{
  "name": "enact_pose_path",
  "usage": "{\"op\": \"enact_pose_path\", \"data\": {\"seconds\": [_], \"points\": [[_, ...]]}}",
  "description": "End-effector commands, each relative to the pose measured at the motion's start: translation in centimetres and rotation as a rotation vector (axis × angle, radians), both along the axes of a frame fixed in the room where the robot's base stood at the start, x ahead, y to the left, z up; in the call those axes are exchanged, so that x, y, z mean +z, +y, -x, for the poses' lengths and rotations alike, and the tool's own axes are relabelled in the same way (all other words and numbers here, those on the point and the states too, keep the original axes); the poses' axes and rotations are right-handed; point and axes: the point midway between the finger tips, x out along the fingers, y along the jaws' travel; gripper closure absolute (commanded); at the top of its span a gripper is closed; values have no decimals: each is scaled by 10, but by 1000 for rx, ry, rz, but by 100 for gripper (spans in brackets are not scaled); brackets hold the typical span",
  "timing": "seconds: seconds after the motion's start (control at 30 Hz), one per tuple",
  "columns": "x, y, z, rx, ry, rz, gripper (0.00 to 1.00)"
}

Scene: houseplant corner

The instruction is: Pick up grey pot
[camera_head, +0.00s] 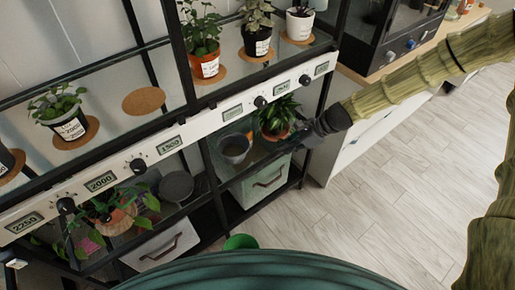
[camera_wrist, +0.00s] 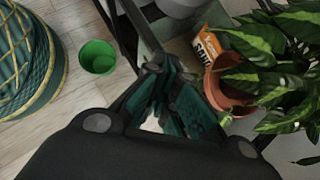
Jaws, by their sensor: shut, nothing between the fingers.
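The grey pot (camera_head: 235,148) stands upright on the lower shelf in the head view, left of a leafy plant in a terracotta pot (camera_head: 274,134). It looks empty. A grey rounded form at the top edge of the wrist view, cut off by the frame, may be the same pot; I cannot tell. My gripper (camera_head: 311,134) is at the shelf's right end, right of the grey pot and close to the leafy plant. In the wrist view my gripper (camera_wrist: 178,108) is shut and empty, beside the terracotta pot (camera_wrist: 225,88), apart from the grey pot.
An orange packet (camera_wrist: 207,47) lies beside the terracotta pot. Leaves (camera_wrist: 270,62) spread on the right of the wrist view. Black shelf posts and a white control rail (camera_head: 180,140) frame the lower shelf. A green pot (camera_head: 240,242) stands on the floor; floor at right is clear.

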Motion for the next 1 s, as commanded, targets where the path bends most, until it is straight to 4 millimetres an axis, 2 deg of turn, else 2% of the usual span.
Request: {"op": "enact_pose_path", "data": {"seconds": [0.17, 0.8, 0.87, 1.0], "points": [[2, 13, -4, -5, 5, -8, 100], [1, 113, -19, -2, 3, -6, 100], [1, 120, -21, -3, 3, -6, 100], [-9, 119, -20, -6, 4, -6, 100]]}}
